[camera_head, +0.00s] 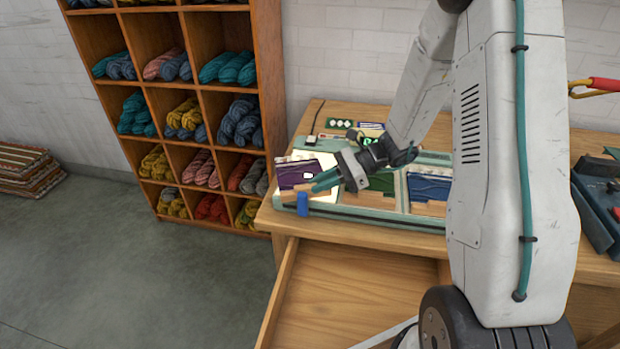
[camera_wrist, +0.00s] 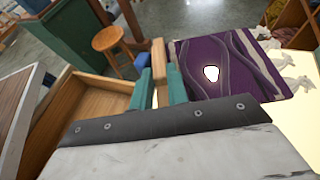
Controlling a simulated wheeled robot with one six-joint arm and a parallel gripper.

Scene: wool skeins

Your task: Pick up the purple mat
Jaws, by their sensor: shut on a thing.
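The purple mat (camera_head: 300,174) has wavy pale lines and a white spot. It lies at the left end of the teal tray (camera_head: 350,219) on the table. It fills the right of the wrist view (camera_wrist: 228,62). My gripper (camera_head: 318,186) is at the mat's near edge. Its teal fingers are closed on a light wooden strip (camera_wrist: 159,62) beside the mat, which looks like the mat's edge grip. How the strip joins the mat is hard to see. The mat still appears low, at the tray; I cannot tell whether it touches it.
A green mat (camera_head: 374,181) and a blue mat (camera_head: 430,187) lie to the right in the same tray. A blue block (camera_head: 303,206) stands at the tray's front left. An open wooden drawer (camera_head: 350,290) juts out below. A shelf of wool skeins (camera_head: 190,110) stands to the left.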

